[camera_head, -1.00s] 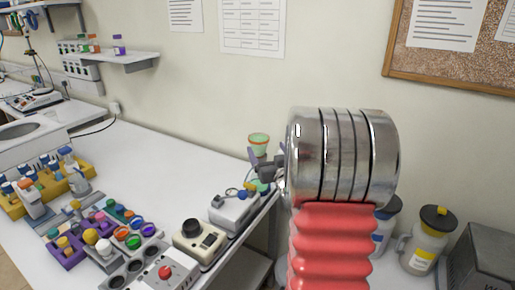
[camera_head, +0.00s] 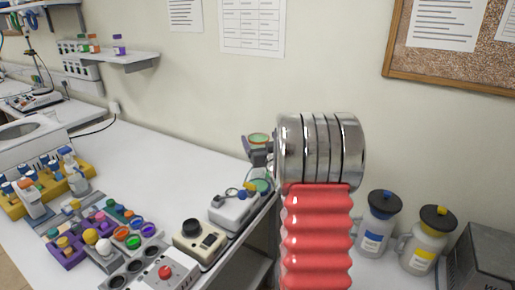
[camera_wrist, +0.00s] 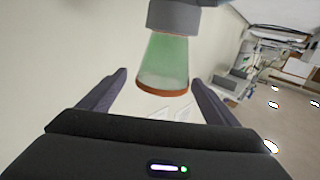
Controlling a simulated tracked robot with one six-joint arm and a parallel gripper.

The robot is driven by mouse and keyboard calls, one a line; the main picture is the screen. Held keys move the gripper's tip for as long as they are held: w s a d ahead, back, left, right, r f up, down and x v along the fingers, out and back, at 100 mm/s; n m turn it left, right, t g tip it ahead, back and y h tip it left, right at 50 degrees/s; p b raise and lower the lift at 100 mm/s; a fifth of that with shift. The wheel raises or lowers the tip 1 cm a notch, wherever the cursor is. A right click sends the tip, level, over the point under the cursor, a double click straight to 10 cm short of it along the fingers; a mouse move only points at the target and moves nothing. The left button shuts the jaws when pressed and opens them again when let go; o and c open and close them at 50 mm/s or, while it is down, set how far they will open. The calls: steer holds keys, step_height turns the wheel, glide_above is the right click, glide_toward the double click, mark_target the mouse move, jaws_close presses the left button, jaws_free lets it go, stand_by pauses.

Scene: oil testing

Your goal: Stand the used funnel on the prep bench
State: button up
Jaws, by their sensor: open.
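The funnel (camera_head: 258,138), a pale green cup with an orange rim, shows just past my gripper (camera_head: 260,152) in the head view, rim up. My gripper hides its lower part there. In the wrist view the funnel (camera_wrist: 163,65) lies between the two dark fingers of my open gripper (camera_wrist: 158,76), with gaps on both sides. Its narrow end meets a grey cylinder (camera_wrist: 174,16). A white bench (camera_head: 155,165) runs along the wall at left; I cannot tell whether it is the prep bench.
Tube racks (camera_head: 70,250), a black-knobbed device (camera_head: 200,240) and a small white device (camera_head: 235,208) crowd the bench's near side. Its back is clear. Blue-labelled (camera_head: 375,225) and yellow-labelled (camera_head: 425,242) jugs stand at right beside a grey box (camera_head: 480,255).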

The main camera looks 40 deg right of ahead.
steer(key=shift+x, duration=2.65)
steer(key=shift+a, duration=0.1)
steer(key=shift+c, duration=0.7)
steer(key=c, duration=1.1)
step_height(320, 180, up, 10)
steer(key=shift+f, duration=0.1)
steer(key=shift+w, duration=0.1)
